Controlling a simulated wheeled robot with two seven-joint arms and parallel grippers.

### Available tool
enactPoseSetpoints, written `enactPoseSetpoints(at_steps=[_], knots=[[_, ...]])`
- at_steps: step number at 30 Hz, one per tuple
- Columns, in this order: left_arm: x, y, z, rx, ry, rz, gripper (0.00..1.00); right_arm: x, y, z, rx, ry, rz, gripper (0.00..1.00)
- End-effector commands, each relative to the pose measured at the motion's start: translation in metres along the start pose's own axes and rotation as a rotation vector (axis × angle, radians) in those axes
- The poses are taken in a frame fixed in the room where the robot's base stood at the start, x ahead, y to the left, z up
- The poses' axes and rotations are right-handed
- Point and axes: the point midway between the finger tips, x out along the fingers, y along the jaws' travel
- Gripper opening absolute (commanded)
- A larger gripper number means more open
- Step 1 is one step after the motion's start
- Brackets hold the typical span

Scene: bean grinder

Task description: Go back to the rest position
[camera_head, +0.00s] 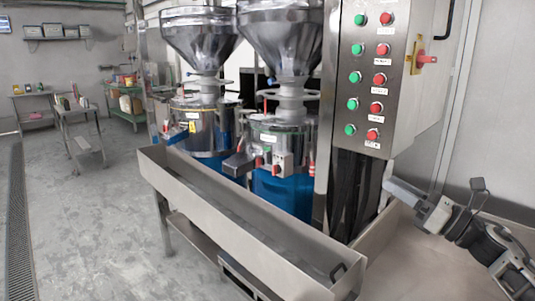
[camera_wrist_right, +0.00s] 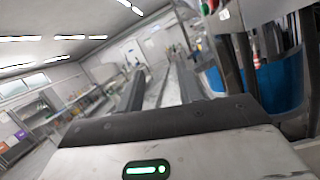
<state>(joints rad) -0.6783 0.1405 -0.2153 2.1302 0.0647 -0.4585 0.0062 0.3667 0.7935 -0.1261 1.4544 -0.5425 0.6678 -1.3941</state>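My right gripper (camera_head: 408,195) is at the lower right of the head view, at the end of my arm that comes in from the bottom right corner. It is beside the control cabinet's lower part and to the right of the steel trough (camera_head: 235,222). In the right wrist view its two dark fingers stand apart with nothing between them (camera_wrist_right: 162,88). My left gripper is in neither view.
A control cabinet (camera_head: 398,20) with green and red buttons hangs above and left of my right gripper. Two grinders with steel hoppers (camera_head: 200,38) (camera_head: 283,40) and blue bases stand behind the trough. Open grey floor (camera_head: 90,220) lies at the left.

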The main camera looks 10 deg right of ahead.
Motion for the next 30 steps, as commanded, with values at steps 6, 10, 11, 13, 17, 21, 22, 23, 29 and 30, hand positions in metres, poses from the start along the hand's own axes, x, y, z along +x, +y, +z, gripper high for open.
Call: enactPoseSetpoints(at_steps=[6,10,11,13,17,21,22,23,29,30], knots=[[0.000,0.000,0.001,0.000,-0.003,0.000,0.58,-0.033,0.059,-0.162,1.078,-0.124,-0.290,0.36],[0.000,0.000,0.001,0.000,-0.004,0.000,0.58,-0.074,0.106,-0.238,1.679,-0.252,-0.530,0.36],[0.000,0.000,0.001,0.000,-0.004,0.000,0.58,-0.084,0.118,-0.253,1.808,-0.290,-0.589,0.36],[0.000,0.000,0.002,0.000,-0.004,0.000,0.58,-0.108,0.148,-0.283,2.085,-0.388,-0.729,0.36],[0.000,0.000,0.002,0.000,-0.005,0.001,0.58,-0.143,0.200,-0.320,2.471,-0.581,-0.963,0.36],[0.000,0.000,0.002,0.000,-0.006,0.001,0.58,-0.166,0.235,-0.337,2.690,-0.738,-1.128,0.36],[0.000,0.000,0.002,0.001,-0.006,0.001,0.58,-0.168,0.239,-0.338,2.714,-0.759,-1.147,0.36],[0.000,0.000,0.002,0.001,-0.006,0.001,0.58,-0.170,0.243,-0.340,2.731,-0.774,-1.163,0.36],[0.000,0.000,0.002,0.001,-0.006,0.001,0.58,-0.171,0.245,-0.340,2.747,-0.789,-1.176,0.36],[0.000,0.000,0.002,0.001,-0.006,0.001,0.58,-0.171,0.245,-0.340,2.747,-0.789,-1.176,0.36]])
